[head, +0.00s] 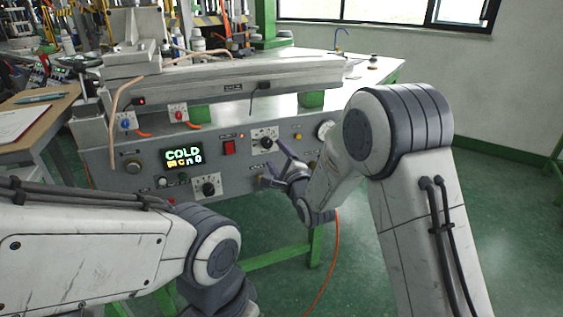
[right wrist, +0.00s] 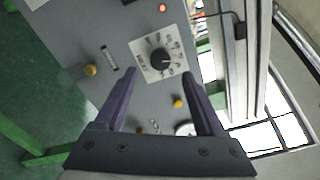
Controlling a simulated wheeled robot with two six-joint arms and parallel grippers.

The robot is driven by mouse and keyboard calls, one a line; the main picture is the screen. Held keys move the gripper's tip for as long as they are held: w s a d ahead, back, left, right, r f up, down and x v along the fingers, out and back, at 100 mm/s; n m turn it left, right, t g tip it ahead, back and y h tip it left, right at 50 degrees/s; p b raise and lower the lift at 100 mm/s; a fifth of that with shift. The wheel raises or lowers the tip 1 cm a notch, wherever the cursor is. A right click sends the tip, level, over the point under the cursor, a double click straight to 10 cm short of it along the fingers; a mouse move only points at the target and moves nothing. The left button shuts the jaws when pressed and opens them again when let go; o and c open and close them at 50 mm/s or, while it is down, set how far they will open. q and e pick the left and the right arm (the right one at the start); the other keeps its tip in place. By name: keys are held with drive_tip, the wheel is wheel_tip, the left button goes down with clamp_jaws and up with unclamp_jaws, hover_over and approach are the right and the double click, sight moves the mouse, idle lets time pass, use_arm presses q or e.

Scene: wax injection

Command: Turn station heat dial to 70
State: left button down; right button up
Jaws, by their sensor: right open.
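The station's grey front panel (head: 150,160) carries a dial with a black knob on a white plate (head: 264,138). In the right wrist view this dial (right wrist: 160,60) lies just beyond the fingertips, roughly centred between them; its printed numbers are too small to read. A second similar dial (head: 208,186) sits lower left on the panel. The lit display (head: 184,157) reads COLD, with a blurred line below. My right gripper (head: 271,163) is open and empty, in front of the panel just below the upper dial. My left gripper is not in view.
A red switch (head: 229,147) and a small red light (head: 242,135) sit left of the upper dial. A yellow knob (right wrist: 91,70) and a round gauge (head: 324,130) are also on the panel. A cable (head: 262,92) hangs above. An orange hose (head: 335,250) runs to the floor.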

drive_tip(key=shift+v, duration=2.25)
